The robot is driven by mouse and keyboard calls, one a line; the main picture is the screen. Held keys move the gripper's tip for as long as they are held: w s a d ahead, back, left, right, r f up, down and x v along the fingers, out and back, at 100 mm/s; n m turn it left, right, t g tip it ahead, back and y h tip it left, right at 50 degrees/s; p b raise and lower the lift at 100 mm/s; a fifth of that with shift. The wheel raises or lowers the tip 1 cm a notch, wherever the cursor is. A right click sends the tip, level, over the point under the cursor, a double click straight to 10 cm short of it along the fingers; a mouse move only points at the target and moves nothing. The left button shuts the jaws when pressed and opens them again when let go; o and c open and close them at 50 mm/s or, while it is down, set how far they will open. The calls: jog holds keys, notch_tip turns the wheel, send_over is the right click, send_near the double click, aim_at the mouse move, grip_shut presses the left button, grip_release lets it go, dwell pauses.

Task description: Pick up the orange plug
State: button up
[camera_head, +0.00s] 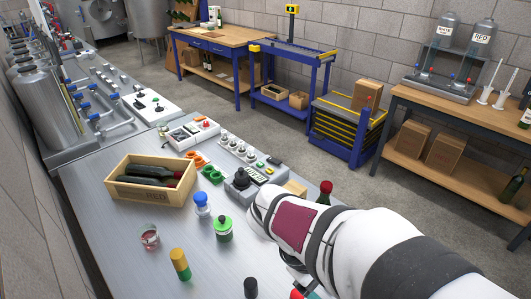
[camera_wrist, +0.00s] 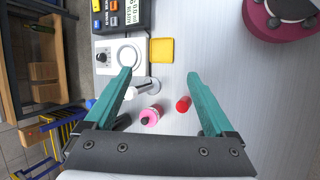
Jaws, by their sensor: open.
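A small red to red-orange cylinder (camera_wrist: 183,104) is on the grey bench in the wrist view, and may be the orange plug. It appears between my fingers, closer to the right one; its height relative to the fingertips is unclear. In the head view a red piece (camera_head: 296,294) shows at the bottom edge, partly cut off. My gripper (camera_wrist: 159,75) has two teal fingers spread wide with nothing held. My arm covers much of the lower right in the head view. A cylinder with a yellow-orange top and green bottom (camera_head: 180,264) stands farther left.
Near my fingers in the wrist view are a pink-capped bottle (camera_wrist: 151,116), a white device (camera_wrist: 118,52) and a yellow square (camera_wrist: 162,50). In the head view a wooden crate (camera_head: 128,193), a green-capped jar (camera_head: 223,230) and a black cylinder (camera_head: 250,288) stand on the bench.

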jog(key=w+a+f+n+t+h, duration=0.35)
jog(key=w+a+n+t, duration=0.4)
jog(key=w+n, duration=0.65)
jog(key=w+a+f+n+t+y, duration=0.1)
jog(key=w+a+f+n+t, duration=0.2)
jog(key=a, duration=0.4)
jog(key=w+a+f+n+t+y, duration=0.1)
jog(key=w+a+f+n+y, duration=0.15)
jog(key=a+n, duration=0.35)
jog(key=shift+h, duration=0.4)
jog(key=x, duration=1)
jog(key=a+x, duration=0.1)
jog(key=x, duration=0.5)
jog(key=shift+w+d+f, duration=0.1)
jog(key=shift+w+f, duration=0.1)
jog(key=shift+f, duration=0.05)
grip_shut()
